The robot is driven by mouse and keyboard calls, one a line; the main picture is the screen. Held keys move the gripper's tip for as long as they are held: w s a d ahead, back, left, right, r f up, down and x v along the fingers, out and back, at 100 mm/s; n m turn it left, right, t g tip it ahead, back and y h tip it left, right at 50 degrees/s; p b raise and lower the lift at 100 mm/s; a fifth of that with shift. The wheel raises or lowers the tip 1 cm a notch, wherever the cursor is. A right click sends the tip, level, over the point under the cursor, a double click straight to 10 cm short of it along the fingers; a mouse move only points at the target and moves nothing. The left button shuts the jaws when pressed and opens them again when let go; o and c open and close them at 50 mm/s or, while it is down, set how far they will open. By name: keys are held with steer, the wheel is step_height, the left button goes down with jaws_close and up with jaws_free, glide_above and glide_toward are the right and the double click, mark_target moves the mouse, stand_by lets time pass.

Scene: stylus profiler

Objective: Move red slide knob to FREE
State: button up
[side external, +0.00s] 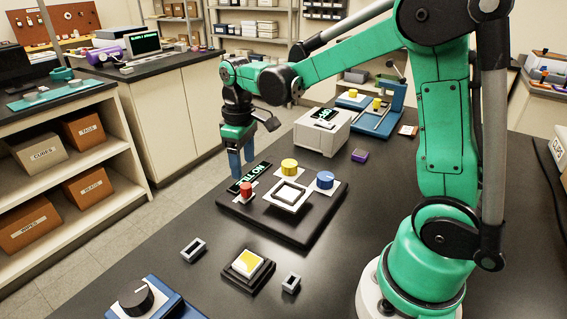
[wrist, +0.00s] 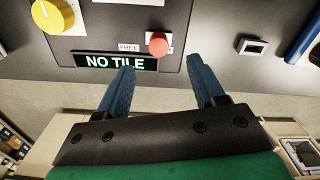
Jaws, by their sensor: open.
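The red slide knob (side external: 246,190) stands on the dark profiler base (side external: 300,236), near the edge by my gripper. In the wrist view the red knob (wrist: 158,43) is just right of a small FREE label (wrist: 129,47) and above the green-lettered NO TILE display (wrist: 115,62). My gripper (side external: 241,165) points down beside the knob at the display's side. In the wrist view its two blue fingers (wrist: 160,65) are spread, with the knob beyond their tips, between their lines. Nothing is held, and contact with the knob is not visible.
A yellow knob (side external: 289,166), a blue knob (side external: 325,180) and a white square stage (side external: 289,195) share the base. A yellow-topped block (side external: 247,264) and small metal frames (side external: 194,250) lie in front. A white instrument box (side external: 322,133) stands behind.

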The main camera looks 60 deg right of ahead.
mark_target(245, 185)
steer(key=shift+w+d+f, duration=0.1)
steer(key=shift+f, duration=2.85)
jaws_close()
